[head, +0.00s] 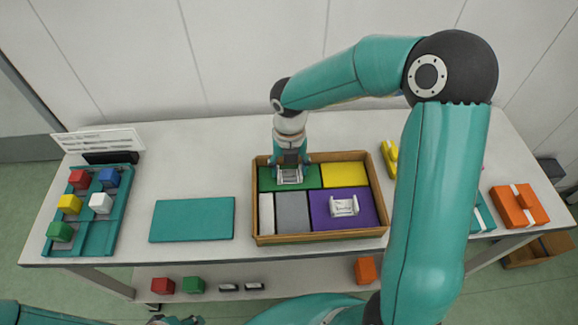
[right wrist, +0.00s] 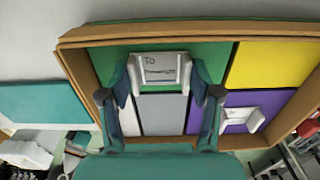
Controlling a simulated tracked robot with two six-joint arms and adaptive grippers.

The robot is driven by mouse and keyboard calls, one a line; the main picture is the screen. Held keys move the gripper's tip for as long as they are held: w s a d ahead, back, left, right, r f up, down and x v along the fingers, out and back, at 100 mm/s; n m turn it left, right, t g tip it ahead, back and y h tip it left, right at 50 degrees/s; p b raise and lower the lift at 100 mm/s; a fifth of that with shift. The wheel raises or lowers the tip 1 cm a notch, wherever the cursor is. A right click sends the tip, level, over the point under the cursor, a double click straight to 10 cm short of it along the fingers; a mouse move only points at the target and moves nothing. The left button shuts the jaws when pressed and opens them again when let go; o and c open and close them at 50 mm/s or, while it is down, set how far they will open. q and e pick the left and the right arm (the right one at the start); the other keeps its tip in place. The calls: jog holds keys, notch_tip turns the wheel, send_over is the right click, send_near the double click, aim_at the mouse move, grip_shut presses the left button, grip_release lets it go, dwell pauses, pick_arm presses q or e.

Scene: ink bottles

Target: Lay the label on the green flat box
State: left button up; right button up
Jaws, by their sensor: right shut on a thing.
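The green flat box (head: 265,183) lies in the back left compartment of a wooden tray (head: 320,238); its green top also shows in the right wrist view (right wrist: 210,52). My right gripper (head: 290,176) points down over this box. It is shut on a white label (right wrist: 165,68) with writing on it, seen between the fingers. The label lies over the green box's top; whether it touches it I cannot tell. My left gripper (head: 176,320) only just shows at the bottom edge, and its jaws are not clear.
The tray also holds a yellow box (head: 345,174), a grey box (head: 292,212), a white one (head: 266,213) and a purple box (head: 362,207) bearing another label (head: 344,206). A teal mat (head: 192,220) and a rack of coloured cubes (head: 90,240) stand left.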

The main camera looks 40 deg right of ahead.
aim_at(289, 174)
jog(key=shift+f, duration=0.1)
jog(key=o, duration=0.7)
jog(key=shift+o, duration=0.2)
notch_tip(289, 174, up, 12)
jog(key=shift+p, duration=0.3)
